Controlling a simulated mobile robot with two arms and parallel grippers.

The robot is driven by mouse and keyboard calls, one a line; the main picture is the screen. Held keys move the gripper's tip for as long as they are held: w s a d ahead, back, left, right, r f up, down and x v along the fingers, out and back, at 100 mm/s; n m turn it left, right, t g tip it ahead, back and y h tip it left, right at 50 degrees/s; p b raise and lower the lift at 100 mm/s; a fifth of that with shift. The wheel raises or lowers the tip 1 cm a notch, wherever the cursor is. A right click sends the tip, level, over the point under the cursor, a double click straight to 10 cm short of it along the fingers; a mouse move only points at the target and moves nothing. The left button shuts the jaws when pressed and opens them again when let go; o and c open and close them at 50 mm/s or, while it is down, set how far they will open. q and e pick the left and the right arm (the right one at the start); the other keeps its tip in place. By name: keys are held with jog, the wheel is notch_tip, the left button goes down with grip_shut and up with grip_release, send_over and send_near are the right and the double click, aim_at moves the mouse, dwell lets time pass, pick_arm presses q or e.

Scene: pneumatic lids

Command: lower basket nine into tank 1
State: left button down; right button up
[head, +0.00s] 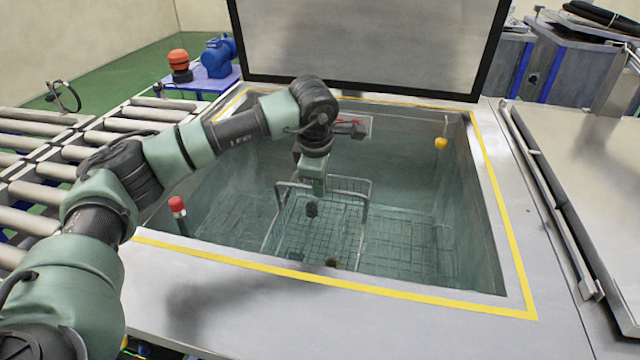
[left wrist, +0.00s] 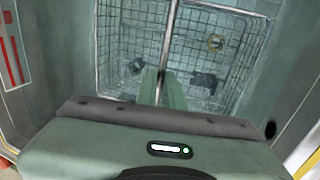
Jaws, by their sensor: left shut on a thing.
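The wire basket (head: 285,236) hangs inside the open tank, its mesh body low in the tank and its raised handle frame showing above. My left gripper (head: 312,190) is over the middle of the tank, pointing down and shut on the basket's handle bar. In the left wrist view the bar (left wrist: 172,45) runs between the fingers (left wrist: 160,92), with the mesh basket (left wrist: 225,78) below holding several dark parts and a yellowish ring. The tank (head: 470,250) has a yellow-lined rim and its lid (head: 370,45) stands raised behind. I cannot read any number on the basket. My right gripper is out of view.
A roller conveyor (head: 50,150) lies at the left. A closed lid (head: 590,150) covers the neighbouring station at right. A yellow float (head: 441,143) hangs near the back right corner, and a red-capped post (head: 178,207) stands at the left rim.

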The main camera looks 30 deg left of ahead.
pick_arm(q)
jog(key=shift+r, duration=0.15)
jog(key=c, duration=1.5)
grip_release()
jog(key=shift+o, duration=0.2)
jog(key=shift+s, duration=0.1)
jog(key=w+a+r+p+v, duration=0.1)
jog(key=w+p+v, duration=0.2)
jog(key=v, duration=1.6)
jog(key=p, duration=0.4)
jog(key=shift+d+p, duration=0.2)
jog(key=shift+p, duration=0.2)
